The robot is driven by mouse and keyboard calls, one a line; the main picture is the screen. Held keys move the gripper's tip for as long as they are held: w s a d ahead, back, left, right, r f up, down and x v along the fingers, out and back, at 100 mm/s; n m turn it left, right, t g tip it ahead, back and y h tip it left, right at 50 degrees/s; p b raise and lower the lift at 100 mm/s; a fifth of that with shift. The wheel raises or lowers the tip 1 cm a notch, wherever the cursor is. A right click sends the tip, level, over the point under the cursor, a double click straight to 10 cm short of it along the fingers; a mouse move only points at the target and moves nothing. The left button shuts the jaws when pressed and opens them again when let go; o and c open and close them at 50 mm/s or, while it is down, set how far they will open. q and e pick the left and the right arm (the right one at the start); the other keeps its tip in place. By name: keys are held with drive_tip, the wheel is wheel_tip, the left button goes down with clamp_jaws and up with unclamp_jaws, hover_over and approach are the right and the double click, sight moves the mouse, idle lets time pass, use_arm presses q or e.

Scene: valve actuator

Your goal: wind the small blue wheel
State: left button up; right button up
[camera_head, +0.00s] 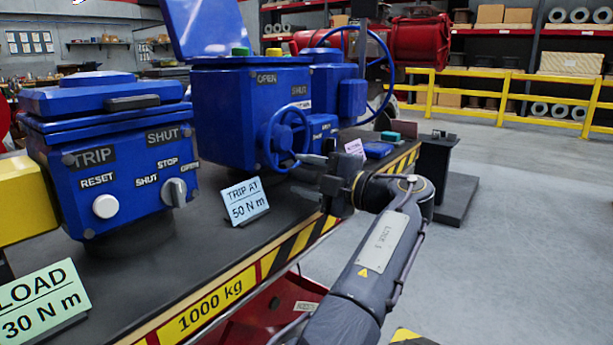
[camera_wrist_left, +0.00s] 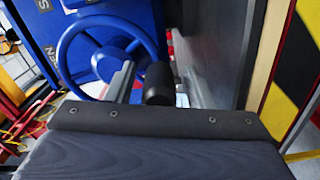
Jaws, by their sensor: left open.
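The small blue wheel (camera_head: 284,138) stands upright on the front of the blue actuator housing (camera_head: 223,110) marked OPEN and SHUT. My left gripper (camera_head: 318,162) is open at the lower right of the wheel, with its jaws towards the rim. In the left wrist view the wheel (camera_wrist_left: 63,50) fills the upper left, ahead of the gripper. A dark cylindrical piece (camera_wrist_left: 158,84) stands in front of its right side; I cannot tell whether the gripper touches it. My right gripper is not in view.
A TRIP AT 50 N m card (camera_head: 245,201) stands on the bench left of the gripper. A blue trip box (camera_head: 112,155) is farther left. A larger blue wheel (camera_head: 388,75) rises behind. The bench's striped edge (camera_head: 290,248) runs below my arm. Floor at right is open.

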use_arm(q)
drive_tip(key=p+v, duration=0.2)
drive_tip(key=v, duration=0.5)
drive_tip(key=shift+r, duration=0.1)
drive_tip(key=shift+s+d, duration=0.25)
drive_tip(key=shift+d, duration=0.05)
